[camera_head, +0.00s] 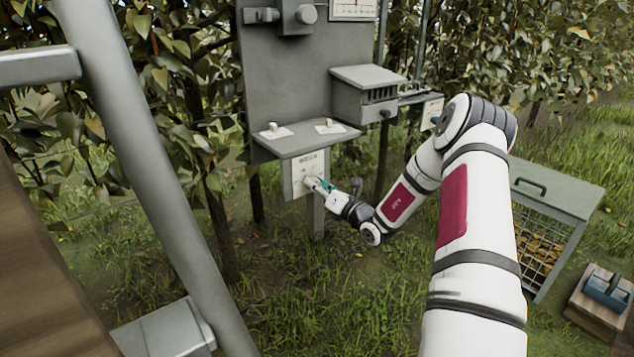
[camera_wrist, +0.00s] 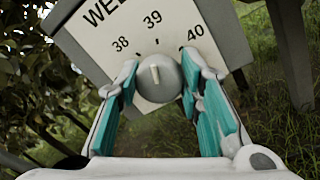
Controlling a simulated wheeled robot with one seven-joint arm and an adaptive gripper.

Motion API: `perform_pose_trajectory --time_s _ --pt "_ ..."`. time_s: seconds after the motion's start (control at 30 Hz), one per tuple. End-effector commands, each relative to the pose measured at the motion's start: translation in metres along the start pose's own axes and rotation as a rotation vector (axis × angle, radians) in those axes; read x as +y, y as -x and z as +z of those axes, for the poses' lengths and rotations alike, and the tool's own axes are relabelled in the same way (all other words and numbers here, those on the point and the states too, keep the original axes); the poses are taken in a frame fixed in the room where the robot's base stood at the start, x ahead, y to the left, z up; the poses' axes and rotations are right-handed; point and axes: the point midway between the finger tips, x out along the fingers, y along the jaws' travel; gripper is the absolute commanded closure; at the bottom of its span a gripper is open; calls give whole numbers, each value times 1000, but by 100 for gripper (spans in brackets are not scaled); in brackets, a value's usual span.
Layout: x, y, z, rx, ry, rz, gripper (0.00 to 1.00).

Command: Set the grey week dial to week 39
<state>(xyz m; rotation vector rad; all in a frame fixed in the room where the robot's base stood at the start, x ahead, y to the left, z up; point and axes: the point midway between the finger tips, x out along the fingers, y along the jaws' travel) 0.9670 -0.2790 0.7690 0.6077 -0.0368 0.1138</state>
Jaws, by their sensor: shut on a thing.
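The grey week dial (camera_wrist: 166,82) is a round knob on a white plate (camera_wrist: 110,35) lettered with the numbers 38, 39 and 40. Its pale pointer mark points up, close to the 39 tick and leaning slightly towards 38. In the head view the white plate (camera_head: 301,165) hangs below a small grey shelf; the dial is mostly hidden there by the gripper. My gripper (camera_wrist: 158,82) is shut on the dial, with one teal-padded finger on each side. It also shows in the head view (camera_head: 312,183), at the plate.
A grey panel (camera_head: 285,75) carries a knob, a gauge (camera_head: 352,8) and a slotted box (camera_head: 362,100). Two small white cards lie on the shelf (camera_head: 303,141). A grey pole crosses the left.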

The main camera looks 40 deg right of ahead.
Motion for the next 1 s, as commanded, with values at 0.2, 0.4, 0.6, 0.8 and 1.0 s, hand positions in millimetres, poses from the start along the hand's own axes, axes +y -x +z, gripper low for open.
perform_pose_trajectory --time_s 0.2,0.4,0.6,0.8,1.0 --pt "1 0 0 -4 -37 1 94" --pt "0 0 0 -5 -41 1 94" --pt "0 -1 0 -5 -40 1 94" --pt "0 0 0 -4 -40 0 46" --pt "0 0 0 -4 -40 0 46"
